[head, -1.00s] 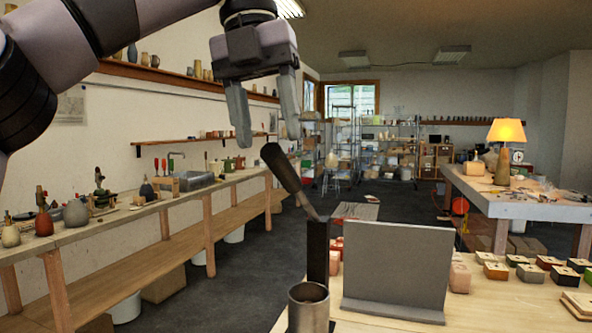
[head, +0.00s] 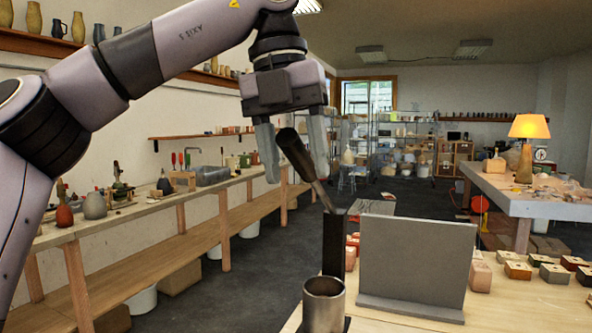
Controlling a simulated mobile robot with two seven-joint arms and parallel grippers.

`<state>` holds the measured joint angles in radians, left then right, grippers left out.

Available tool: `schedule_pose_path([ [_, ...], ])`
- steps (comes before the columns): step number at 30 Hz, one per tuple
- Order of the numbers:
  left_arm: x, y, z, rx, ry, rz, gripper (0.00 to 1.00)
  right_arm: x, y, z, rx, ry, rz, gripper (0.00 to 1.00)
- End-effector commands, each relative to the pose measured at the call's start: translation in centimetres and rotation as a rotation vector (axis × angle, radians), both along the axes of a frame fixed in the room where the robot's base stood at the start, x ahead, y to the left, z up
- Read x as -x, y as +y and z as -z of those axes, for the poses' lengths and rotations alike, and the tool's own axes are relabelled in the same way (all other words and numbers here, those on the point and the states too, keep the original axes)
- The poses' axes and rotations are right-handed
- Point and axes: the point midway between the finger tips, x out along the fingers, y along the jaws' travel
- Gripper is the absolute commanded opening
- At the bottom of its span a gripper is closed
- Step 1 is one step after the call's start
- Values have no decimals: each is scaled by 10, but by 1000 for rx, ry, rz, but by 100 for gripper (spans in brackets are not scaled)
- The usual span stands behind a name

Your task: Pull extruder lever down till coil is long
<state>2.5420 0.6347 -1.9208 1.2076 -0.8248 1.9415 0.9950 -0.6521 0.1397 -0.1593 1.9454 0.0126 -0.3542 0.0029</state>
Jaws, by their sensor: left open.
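The extruder lever has a dark handle (head: 295,152) on a metal rod, tilted up and to the left from the top of a black post (head: 334,243). A metal cylinder (head: 323,305) stands in front of the post. My left gripper (head: 297,178) points down with its fingers apart, one on each side of the handle in the picture. I cannot tell whether either finger touches it. No coil can be made out. My right gripper is not in view.
A grey upright panel (head: 416,262) on a base stands right of the post on the wooden table. Several small boxes (head: 553,272) lie to its right. A long workbench (head: 150,220) runs along the left wall, with open floor between.

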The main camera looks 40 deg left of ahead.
Motion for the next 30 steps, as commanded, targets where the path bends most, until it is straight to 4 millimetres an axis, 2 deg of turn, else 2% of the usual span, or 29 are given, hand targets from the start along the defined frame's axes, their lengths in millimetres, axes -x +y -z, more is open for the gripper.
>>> schedule_pose_path([
  [4, 0, -1, 7, 0, 0, 0, 54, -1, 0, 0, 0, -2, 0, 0],
  [13, 0, -1, 8, 0, 0, 0, 54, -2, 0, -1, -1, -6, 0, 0],
  [18, 0, -1, 8, 0, 0, 0, 0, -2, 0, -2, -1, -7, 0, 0],
  [30, -7, -2, 14, -5, -17, 0, 0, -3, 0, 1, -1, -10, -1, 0],
])
